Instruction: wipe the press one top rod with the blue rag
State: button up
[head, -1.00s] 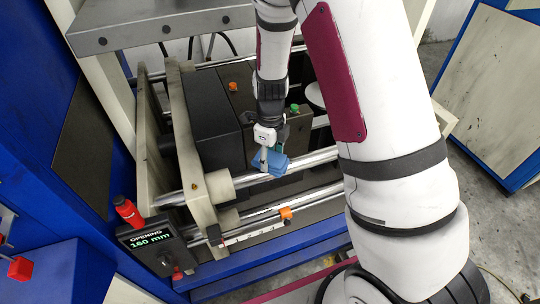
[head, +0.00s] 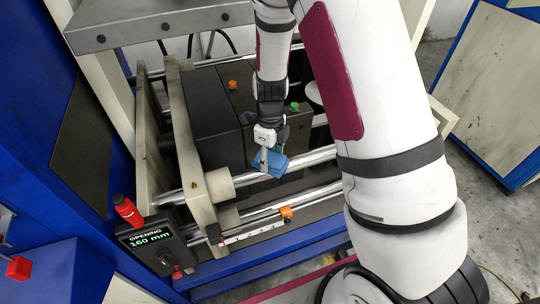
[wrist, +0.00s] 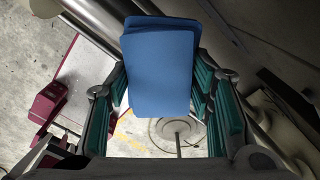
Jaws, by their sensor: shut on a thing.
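My gripper (head: 265,154) points down at the press and is shut on the folded blue rag (head: 273,164). In the wrist view the rag (wrist: 160,65) hangs out flat between the green-padded fingers (wrist: 158,88). The top rod (head: 315,158) is a shiny bar running from the pale left plate toward the right, behind my arm. In the head view the rag overlaps this rod's middle; I cannot tell whether it presses on it. In the wrist view a shiny rod (wrist: 91,28) passes at the upper left, partly behind the rag.
A lower rod with an orange clip (head: 286,212) and a scale (head: 250,234) runs in front. A dark block (head: 215,120) stands behind the rag. A display (head: 152,240) reading 160 mm and a red bottle (head: 128,211) are at the left.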

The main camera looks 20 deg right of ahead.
aim_at(283, 156)
jog(key=shift+f, duration=0.15)
jog(key=shift+d, duration=3.55)
jog(key=shift+s+a+f, duration=0.1)
jog(key=shift+a+f, duration=0.05)
jog(key=shift+a, duration=0.5)
jog(key=shift+a+f, duration=0.1)
jog(key=shift+a, duration=0.85)
jog(key=shift+c, duration=1.2)
jog(key=shift+a+r+p, duration=0.2)
jog(key=shift+a+p, duration=0.25)
jog(key=shift+a, duration=1.6)
